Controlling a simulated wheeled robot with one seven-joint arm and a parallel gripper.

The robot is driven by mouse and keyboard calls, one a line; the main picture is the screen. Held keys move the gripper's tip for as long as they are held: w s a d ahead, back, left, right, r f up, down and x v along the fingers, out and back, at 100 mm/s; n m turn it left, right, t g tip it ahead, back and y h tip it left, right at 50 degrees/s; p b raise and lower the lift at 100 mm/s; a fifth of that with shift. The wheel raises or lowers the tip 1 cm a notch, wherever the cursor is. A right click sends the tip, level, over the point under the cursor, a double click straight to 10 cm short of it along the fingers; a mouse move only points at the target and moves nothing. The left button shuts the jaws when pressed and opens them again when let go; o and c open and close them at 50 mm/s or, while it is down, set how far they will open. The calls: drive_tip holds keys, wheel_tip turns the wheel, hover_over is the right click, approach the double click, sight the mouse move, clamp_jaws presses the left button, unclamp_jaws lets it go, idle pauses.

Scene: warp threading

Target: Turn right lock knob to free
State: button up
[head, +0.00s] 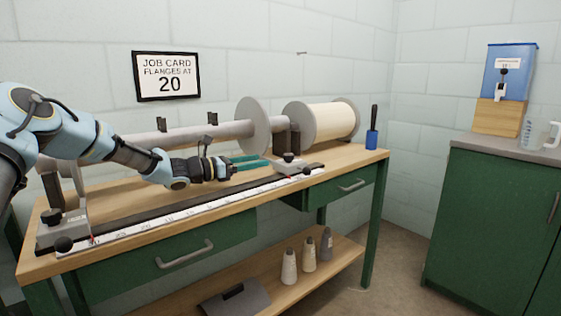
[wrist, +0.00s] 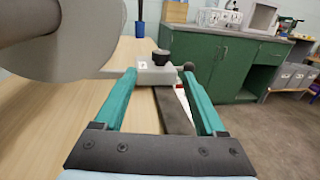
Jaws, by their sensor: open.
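The right carriage (head: 292,167) is a grey block on the rail at the right of the bench. A black lock knob (head: 288,157) stands on its top, and a second dark round knob (head: 305,170) is at its front. My gripper (head: 268,161), with teal fingers, is open and empty just left of the carriage. In the wrist view the carriage (wrist: 150,77) and its top knob (wrist: 160,57) show ahead, between the spread fingers (wrist: 159,74) and beyond their tips. The front knob (wrist: 189,66) shows near the right fingertip. Any lock marking is too small to read.
A beam shaft with a round flange (head: 253,125) and a cream-wound roll (head: 330,120) runs behind my gripper. The left carriage (head: 62,230) sits at the scale's (head: 180,212) left end. A blue cup (head: 372,139) stands at the bench's right end.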

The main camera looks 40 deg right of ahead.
sight(288, 158)
drive_tip(key=x, duration=1)
drive_tip(key=shift+s, duration=0.1)
clamp_jaws()
idle(0.3)
